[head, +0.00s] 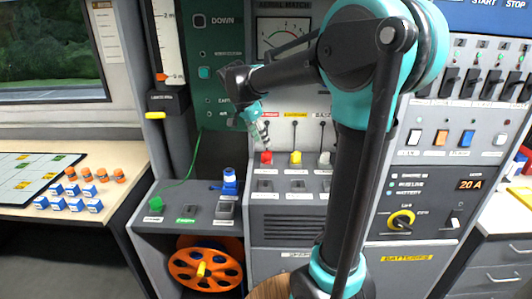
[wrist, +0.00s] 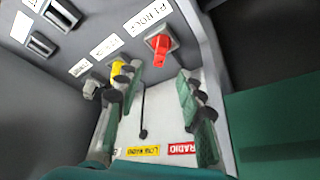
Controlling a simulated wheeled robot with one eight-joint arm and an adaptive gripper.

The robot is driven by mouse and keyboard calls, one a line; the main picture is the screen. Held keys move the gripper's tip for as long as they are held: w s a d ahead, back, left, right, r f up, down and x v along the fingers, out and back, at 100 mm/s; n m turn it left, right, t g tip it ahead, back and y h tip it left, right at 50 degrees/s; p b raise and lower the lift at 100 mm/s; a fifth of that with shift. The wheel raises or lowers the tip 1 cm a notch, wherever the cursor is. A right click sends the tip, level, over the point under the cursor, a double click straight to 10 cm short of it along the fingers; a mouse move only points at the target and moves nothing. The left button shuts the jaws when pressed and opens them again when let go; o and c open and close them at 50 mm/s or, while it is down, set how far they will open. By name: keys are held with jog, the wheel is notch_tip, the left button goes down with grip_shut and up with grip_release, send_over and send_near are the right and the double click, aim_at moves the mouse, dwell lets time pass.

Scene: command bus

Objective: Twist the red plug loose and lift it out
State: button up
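The red plug (head: 266,157) sits upright in its socket at the left of a row of plugs on the grey console ledge. In the wrist view the red plug (wrist: 161,46) shows whole, beyond the fingertips and roughly in line with the space between them. My gripper (head: 256,128) is just above and slightly left of the red plug in the head view. My gripper (wrist: 158,78) is open, with nothing between its fingers. The red plug looks clear of both fingers.
A yellow plug (head: 295,157) and a white plug (head: 324,158) stand to the right of the red one. In the wrist view the yellow plug (wrist: 118,70) is close to the left finger. A blue plug (head: 229,180) and an orange reel (head: 206,282) are to the left.

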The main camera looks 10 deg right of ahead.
aim_at(266, 152)
jog(key=x, duration=0.8)
jog(key=shift+f, duration=0.1)
grip_shut()
